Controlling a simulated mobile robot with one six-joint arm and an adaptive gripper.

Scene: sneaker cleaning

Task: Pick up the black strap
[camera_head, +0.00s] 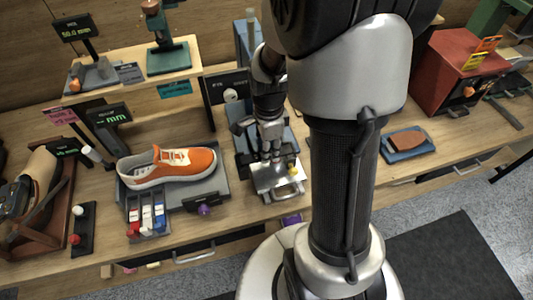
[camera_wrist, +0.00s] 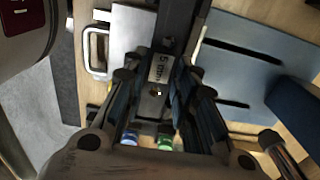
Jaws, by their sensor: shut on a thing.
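My gripper (camera_head: 268,150) reaches down over a dark workstation in the middle of the bench, just behind a shiny metal tray with a handle (camera_head: 277,183). In the wrist view the gripper (camera_wrist: 155,80) is closed around a long black strip, which looks like the black strap (camera_wrist: 182,25). A small pale label with a "mm" marking sits on it between the fingers. The strip runs up out of the top of the wrist view. Its lower end is hidden by the fingers. I cannot tell whether it is clear of the surface below. The strap cannot be made out in the head view.
An orange and white sneaker (camera_head: 170,167) sits on a grey stand to the left. A rack with red, white and blue pieces (camera_head: 147,216) is in front of it. A blue tray with a brown block (camera_head: 406,142) and a red box (camera_head: 450,78) stand to the right.

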